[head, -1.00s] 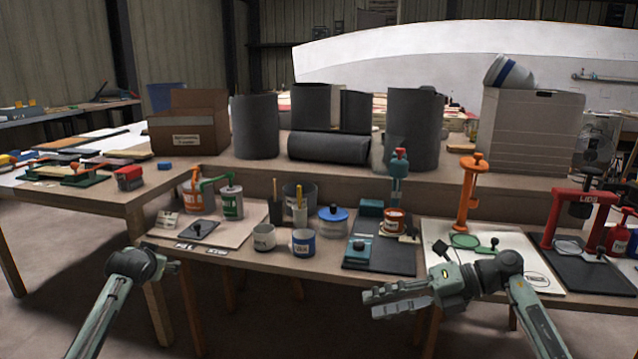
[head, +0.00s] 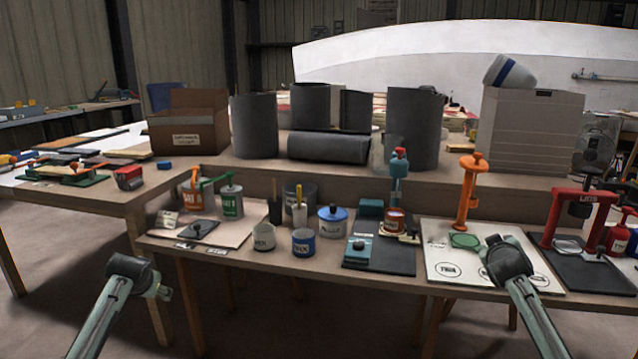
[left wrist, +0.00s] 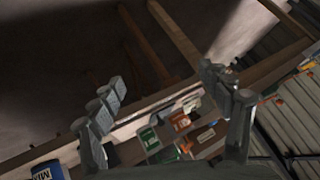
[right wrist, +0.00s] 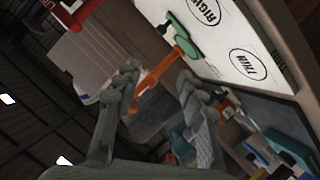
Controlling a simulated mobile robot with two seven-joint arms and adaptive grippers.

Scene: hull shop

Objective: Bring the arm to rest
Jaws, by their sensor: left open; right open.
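My right arm (head: 507,262) is raised in front of the white board at the right, with its gripper hidden behind the wrist in the head view. In the right wrist view my right gripper (right wrist: 158,82) has its fingers apart with nothing held between them. My left arm (head: 128,280) is low at the left, in front of the bench; its gripper is mostly hidden in the head view. In the left wrist view my left gripper (left wrist: 170,105) has its fingers spread wide and is empty.
The bench holds an orange press (head: 468,195), a red press (head: 580,208), a teal press (head: 398,180), a blue-lidded tin (head: 333,220), and green-labelled can (head: 230,203). A white board (head: 440,262) lies at the front right. The floor before the bench is clear.

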